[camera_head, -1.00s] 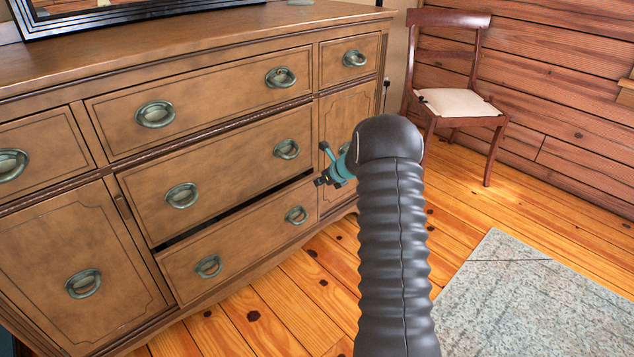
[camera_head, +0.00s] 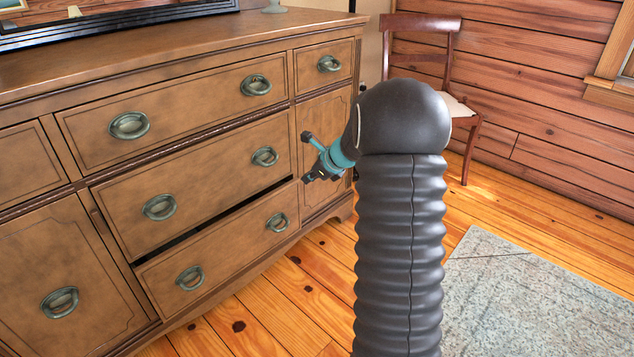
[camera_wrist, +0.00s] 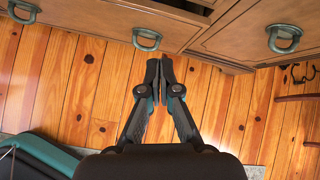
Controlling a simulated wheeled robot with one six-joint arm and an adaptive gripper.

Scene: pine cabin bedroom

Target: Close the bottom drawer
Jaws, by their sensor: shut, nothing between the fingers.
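The bottom drawer (camera_head: 228,243) is the lowest drawer in the middle of the brown wooden dresser. It stands slightly open, with a dark gap above its front, and has two green-grey ring handles. In the wrist view its front (camera_wrist: 95,14) runs along the top, with a handle (camera_wrist: 147,40) just left of my fingertips. My gripper (camera_head: 306,180) is near the drawer's right end in the head view, apparently in front of the dresser. In the wrist view my gripper (camera_wrist: 166,62) is shut and empty, its tips together over the floor. Whether it touches the drawer cannot be told.
The middle drawer (camera_head: 190,185) above looks shut. A right cabinet door (camera_head: 325,115) adjoins the drawers. A wooden chair (camera_head: 425,65) stands at the back right. A grey rug (camera_head: 530,290) lies on the right, with clear plank floor before the dresser.

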